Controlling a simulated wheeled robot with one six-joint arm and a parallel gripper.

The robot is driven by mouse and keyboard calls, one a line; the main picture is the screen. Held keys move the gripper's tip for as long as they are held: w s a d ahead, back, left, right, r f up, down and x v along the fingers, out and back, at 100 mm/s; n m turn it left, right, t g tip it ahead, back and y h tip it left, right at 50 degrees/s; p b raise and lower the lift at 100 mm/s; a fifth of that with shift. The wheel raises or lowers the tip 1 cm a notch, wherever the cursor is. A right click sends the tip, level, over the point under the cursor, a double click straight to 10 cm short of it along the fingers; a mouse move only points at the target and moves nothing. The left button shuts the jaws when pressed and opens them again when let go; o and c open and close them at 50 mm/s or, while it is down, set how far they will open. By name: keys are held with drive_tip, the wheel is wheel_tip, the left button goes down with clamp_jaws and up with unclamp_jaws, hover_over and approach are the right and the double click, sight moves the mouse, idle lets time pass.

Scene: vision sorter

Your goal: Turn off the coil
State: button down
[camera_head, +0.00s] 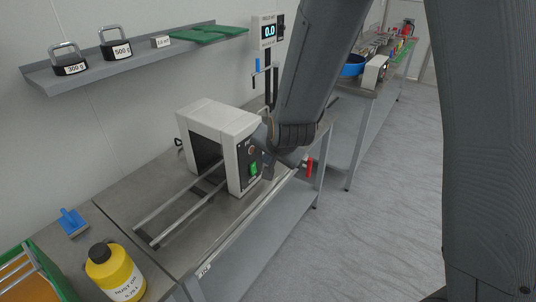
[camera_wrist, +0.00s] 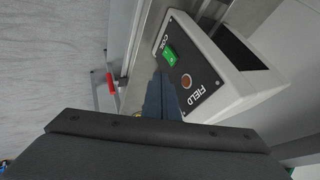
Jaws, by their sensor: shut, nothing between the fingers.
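The coil (camera_head: 212,119) is a white box with an open tunnel, standing on the grey bench with two rails running out of it. Its dark front panel carries a green switch (camera_head: 253,169) and a round, dull reddish lamp or button. In the wrist view the green switch (camera_wrist: 169,56) lies just beyond the fingertips, and the round reddish lamp (camera_wrist: 186,81), marked FIELD, is to their right. My gripper (camera_wrist: 161,78) is shut and empty, pointing at the panel. Contact with the switch cannot be told. In the head view my arm's end is right beside the panel.
A wall shelf (camera_head: 130,62) holds weights and a green item. A meter (camera_head: 268,31) reads 0.0 behind my arm. A red handle (camera_head: 309,167) sits near the bench's right end. A yellow bottle (camera_head: 115,272) and blue brush (camera_head: 72,222) are at front left. Floor at right is clear.

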drive_tip(key=shift+w+a+r+v, duration=0.1)
drive_tip(key=shift+a+v, duration=0.05)
drive_tip(key=shift+v, duration=0.9)
drive_tip(key=shift+w+a+r+v, duration=0.1)
drive_tip(key=shift+a+r+v, duration=0.05)
drive_tip(key=shift+v, duration=0.95)
drive_tip(key=s+d+f+n+g+h+b, duration=0.1)
drive_tip(key=s+d+f+n+g+b, duration=0.1)
drive_tip(key=s+d, duration=0.6)
drive_tip(key=s+d+f+n+g+b, duration=0.1)
drive_tip(key=s+d+f+n+g, duration=0.1)
drive_tip(key=s+d+n+g, duration=0.2)
drive_tip(key=s+d, duration=0.3)
drive_tip(key=s, duration=0.1)
drive_tip(key=shift+d+f+h+b, duration=0.3)
drive_tip(key=shift+d+h+b, duration=0.1)
